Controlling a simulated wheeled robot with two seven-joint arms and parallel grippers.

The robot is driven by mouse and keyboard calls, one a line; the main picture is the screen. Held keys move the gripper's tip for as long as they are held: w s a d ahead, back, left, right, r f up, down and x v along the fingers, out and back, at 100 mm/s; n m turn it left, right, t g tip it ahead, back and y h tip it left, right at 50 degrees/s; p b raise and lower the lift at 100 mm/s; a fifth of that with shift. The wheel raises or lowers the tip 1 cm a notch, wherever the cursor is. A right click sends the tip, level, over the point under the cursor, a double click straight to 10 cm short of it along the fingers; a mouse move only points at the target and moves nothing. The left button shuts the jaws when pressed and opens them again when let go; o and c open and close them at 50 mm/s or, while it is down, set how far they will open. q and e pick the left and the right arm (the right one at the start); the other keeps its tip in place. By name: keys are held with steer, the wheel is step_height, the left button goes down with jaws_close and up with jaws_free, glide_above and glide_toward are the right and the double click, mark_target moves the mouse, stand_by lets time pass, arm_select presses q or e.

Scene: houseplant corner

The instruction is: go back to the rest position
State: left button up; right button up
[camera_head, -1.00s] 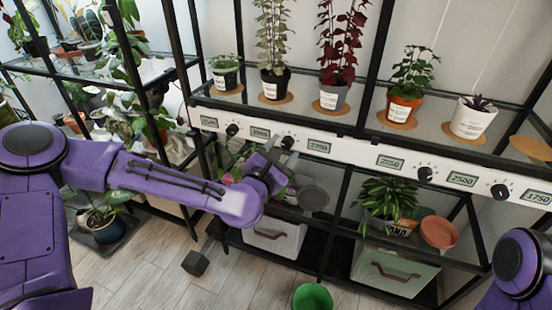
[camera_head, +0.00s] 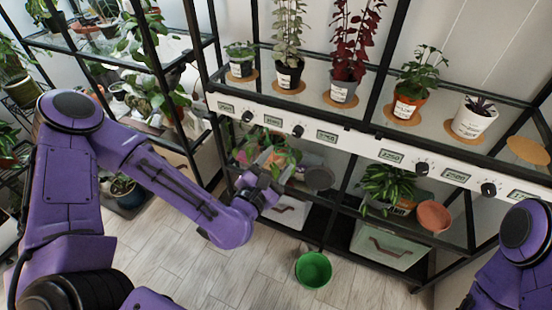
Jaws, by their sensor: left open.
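My left arm comes in from the left and reaches toward the shelf rack. My left gripper (camera_head: 275,168) is open with nothing seen between its fingers. It is in front of the lower shelf, near a plant in an orange pot (camera_head: 279,155), and partly covers that area. I cannot tell whether it touches anything. Part of my right arm shows at the right edge; its gripper is out of view.
The rack's white control panel (camera_head: 352,142) runs above the gripper, with potted plants on the shelf over it. A grey round pot (camera_head: 319,178) is just right of the gripper. A green bucket (camera_head: 313,270) stands on the open wooden floor (camera_head: 215,276). A terracotta pot (camera_head: 433,216) sits lower right.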

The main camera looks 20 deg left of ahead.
stand_by(0.3)
arm_select(q)
steer(key=s+f+m+g, duration=0.45)
steer(key=f+m, duration=0.25)
steer(key=f, duration=0.2)
steer(key=s+f+m+g, duration=0.4)
steer(key=s+f+m, duration=0.15)
steer(key=f, duration=0.35)
steer(key=s+a+f+m+g+y, duration=0.2)
steer(key=s+a+f+m+g, duration=0.1)
steer(key=s, duration=0.5)
steer(key=s+a+f+m+g+y, duration=0.3)
steer(key=s+a+f+m, duration=0.3)
steer(key=s+a+f, duration=0.1)
steer(key=shift+s+a, duration=0.7)
steer(key=shift+a, duration=0.4)
